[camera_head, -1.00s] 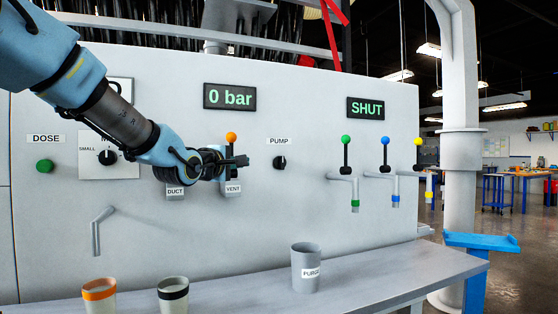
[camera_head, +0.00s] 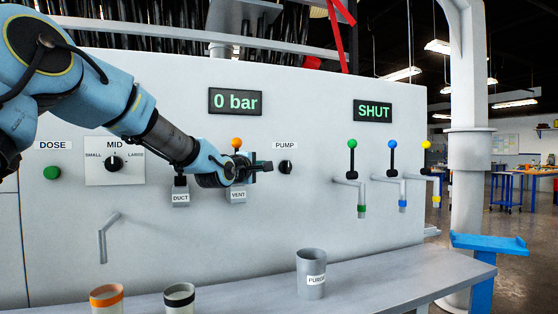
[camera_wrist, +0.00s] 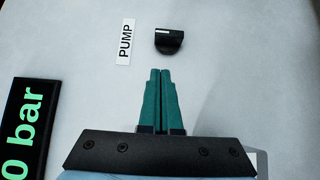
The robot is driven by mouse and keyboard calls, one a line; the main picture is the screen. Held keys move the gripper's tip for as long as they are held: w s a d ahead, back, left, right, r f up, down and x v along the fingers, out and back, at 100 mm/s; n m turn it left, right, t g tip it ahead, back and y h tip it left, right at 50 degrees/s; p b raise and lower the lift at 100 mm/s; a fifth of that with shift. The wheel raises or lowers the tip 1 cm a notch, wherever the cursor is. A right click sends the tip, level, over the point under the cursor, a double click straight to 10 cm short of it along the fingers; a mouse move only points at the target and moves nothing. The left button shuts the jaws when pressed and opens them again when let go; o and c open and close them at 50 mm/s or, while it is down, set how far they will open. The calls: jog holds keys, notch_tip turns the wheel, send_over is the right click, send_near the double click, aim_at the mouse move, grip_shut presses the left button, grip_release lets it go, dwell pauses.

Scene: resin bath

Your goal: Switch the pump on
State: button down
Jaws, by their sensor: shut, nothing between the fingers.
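The pump knob (camera_head: 286,167) is a black rotary knob on the white panel, under the PUMP label (camera_head: 285,145). In the wrist view the knob (camera_wrist: 169,41) has a white mark on its upper left side, beside the PUMP label (camera_wrist: 125,41), which appears turned sideways. My gripper (camera_head: 268,166) is just left of the knob in the head view, its fingers pointing towards it. In the wrist view my gripper (camera_wrist: 160,72) shows two green fingers shut together, with a small gap between their tips and the knob in the picture. Nothing is held.
The pressure display (camera_head: 235,101) reads 0 bar; another display (camera_head: 374,111) reads SHUT. The orange-topped VENT lever (camera_head: 236,142) is behind my gripper. Taps with coloured knobs are at right. Cups, including the PURGE cup (camera_head: 311,275), stand on the grey shelf (camera_head: 400,275).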

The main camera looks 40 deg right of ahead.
aim_at(285, 163)
jog(key=shift+s+d+p, duration=0.2)
jog(key=shift+d+p, duration=0.35)
jog(key=shift+d, duration=0.75)
jog(key=shift+s+d+p, duration=0.2)
jog(key=shift+d+p, duration=0.35)
jog(key=shift+d, duration=0.75)
jog(key=shift+r+m+g+y, duration=0.3)
jog(key=shift+m+y, duration=0.2)
jog(key=shift+m, duration=0.1)
